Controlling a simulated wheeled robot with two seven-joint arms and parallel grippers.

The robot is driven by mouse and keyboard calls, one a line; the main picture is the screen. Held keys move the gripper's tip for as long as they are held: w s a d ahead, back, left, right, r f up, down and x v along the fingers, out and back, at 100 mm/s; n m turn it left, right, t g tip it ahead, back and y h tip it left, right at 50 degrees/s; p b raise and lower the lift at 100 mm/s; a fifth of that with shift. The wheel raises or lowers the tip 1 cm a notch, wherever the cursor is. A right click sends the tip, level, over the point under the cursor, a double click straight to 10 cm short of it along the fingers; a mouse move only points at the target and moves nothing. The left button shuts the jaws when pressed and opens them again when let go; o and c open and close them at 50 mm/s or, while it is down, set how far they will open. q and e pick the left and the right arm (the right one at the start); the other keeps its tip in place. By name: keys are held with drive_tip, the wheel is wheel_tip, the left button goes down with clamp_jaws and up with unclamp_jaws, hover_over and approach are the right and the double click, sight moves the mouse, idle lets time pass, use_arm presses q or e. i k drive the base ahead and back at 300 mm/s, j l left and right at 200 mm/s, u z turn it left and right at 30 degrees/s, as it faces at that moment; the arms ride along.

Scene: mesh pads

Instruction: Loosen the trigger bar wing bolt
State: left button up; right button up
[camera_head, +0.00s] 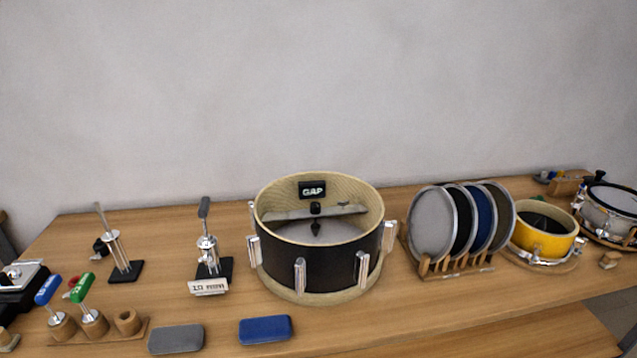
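A large black drum shell (325,268) with a pale wooden rim stands upright and open-topped at the middle of the table. A grey trigger bar (347,211) spans its inside, below a small black "GAP" label (312,190). A small black knob, which looks like the wing bolt (316,208), sits on top of the bar near its middle. A dark cone-like piece (316,228) shows below the bar. I cannot tell how tight the bolt is. Neither of my grippers is in view.
A rack of round mesh pads (432,225) and a yellow drum (542,238) stand to the right. Two metal stands (122,258) (209,255) are to the left. Blue and green-handled tools (50,292) (84,292) sit in a wooden holder. Grey and blue pads (176,339) (265,329) lie in front.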

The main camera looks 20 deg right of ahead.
sight(342, 204)
drive_tip(key=l+u, duration=0.45)
drive_tip(key=l, duration=0.4)
drive_tip(key=k+l+u, duration=0.1)
drive_tip(key=l+u, duration=0.35)
drive_tip(key=l, duration=0.4)
